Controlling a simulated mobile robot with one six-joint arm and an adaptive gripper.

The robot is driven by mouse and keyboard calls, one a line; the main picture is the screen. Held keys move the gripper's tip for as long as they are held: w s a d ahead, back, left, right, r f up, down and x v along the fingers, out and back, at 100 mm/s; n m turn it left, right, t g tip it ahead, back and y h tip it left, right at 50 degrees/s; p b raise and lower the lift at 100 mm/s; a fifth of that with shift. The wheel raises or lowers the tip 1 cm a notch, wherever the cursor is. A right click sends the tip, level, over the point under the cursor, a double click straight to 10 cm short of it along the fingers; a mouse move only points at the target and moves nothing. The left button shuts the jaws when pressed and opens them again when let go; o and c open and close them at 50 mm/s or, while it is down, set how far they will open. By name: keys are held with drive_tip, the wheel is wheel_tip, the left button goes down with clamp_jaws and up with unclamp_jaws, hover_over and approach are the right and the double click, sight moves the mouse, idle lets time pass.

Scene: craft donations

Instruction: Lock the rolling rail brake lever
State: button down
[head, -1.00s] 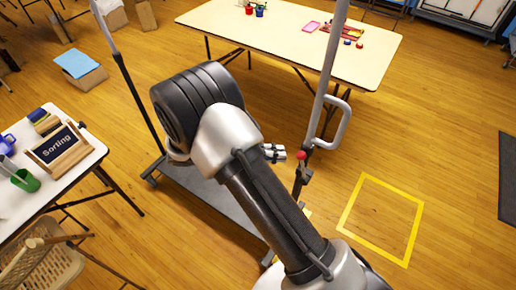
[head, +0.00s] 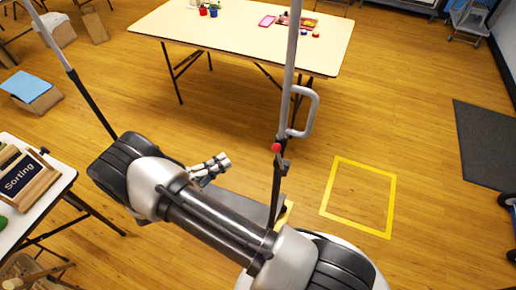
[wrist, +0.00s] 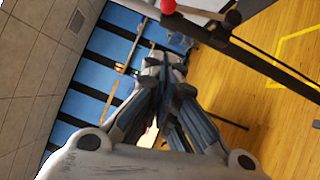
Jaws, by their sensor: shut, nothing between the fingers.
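The brake lever with a red ball knob (head: 276,147) sits on the right upright post (head: 290,70) of the rolling rail, below a grey loop handle (head: 303,112). My gripper (head: 226,160) is shut and empty, to the left of the knob and apart from it. In the wrist view the red knob (wrist: 168,6) shows at the top edge with the dark post running down to the right. My gripper's closed fingers (wrist: 165,70) are in the middle of that view, below the knob. My arm hides much of the rail's base.
A yellow taped square (head: 360,197) lies on the open wooden floor to the right. A cream table (head: 240,40) with craft items stands behind. A table with a Sorting sign (head: 22,180) is at left. The rail's left post (head: 75,75) stands beyond my arm.

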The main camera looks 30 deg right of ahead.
sight(279, 159)
drive_tip(key=s+d+r+b, duration=0.1)
drive_tip(key=s+d, duration=0.1)
drive_tip(key=d, duration=1)
drive_tip(key=shift+r+b, duration=0.3)
drive_tip(key=shift+r, duration=0.1)
drive_tip(key=shift+r, duration=0.1)
